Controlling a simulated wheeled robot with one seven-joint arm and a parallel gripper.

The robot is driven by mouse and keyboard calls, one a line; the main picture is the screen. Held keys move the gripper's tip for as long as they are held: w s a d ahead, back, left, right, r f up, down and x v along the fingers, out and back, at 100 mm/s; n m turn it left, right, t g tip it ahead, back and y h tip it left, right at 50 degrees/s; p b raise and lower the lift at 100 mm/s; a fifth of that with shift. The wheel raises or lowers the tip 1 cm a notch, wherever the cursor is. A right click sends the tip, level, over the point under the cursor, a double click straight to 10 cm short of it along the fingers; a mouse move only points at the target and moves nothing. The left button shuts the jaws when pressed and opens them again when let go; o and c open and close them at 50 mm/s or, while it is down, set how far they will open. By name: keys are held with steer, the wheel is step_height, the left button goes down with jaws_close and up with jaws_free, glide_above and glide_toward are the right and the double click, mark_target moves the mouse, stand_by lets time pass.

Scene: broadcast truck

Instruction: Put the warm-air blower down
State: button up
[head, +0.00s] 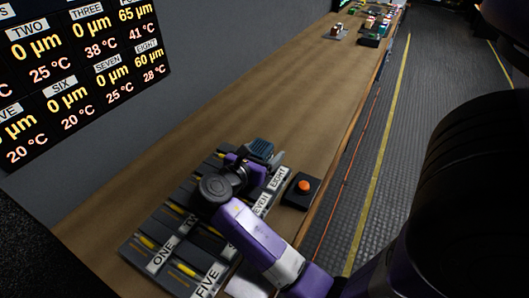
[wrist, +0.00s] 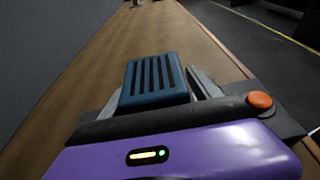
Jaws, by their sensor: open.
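The warm-air blower, a dark blue slatted block (head: 262,147), is at the far end of the labelled rack, near the EIGHT label. In the wrist view the blower (wrist: 155,78) is upright between my fingers. My gripper (wrist: 160,95) is open, with one pale finger on each side of the blower. A gap shows at the right finger; I cannot tell whether the left one touches. In the head view my gripper (head: 248,160) is over the rack's far end, partly hidden by my wrist. The blower's underside is hidden.
The dark rack (head: 151,243) has labelled slots with yellow-marked pieces. A black box with an orange button (head: 303,186) stands right of it. A wall display (head: 75,65) lists microns and temperatures. Brown worktop (head: 255,95) beyond is clear up to small items (head: 372,25) at the far end.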

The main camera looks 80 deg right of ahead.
steer(key=shift+a+r, duration=0.1)
steer(key=shift+r, duration=0.1)
steer(key=v, duration=1.1)
steer(key=shift+w+a+r, duration=0.1)
steer(key=shift+w+a, duration=0.1)
steer(key=shift+a, duration=0.15)
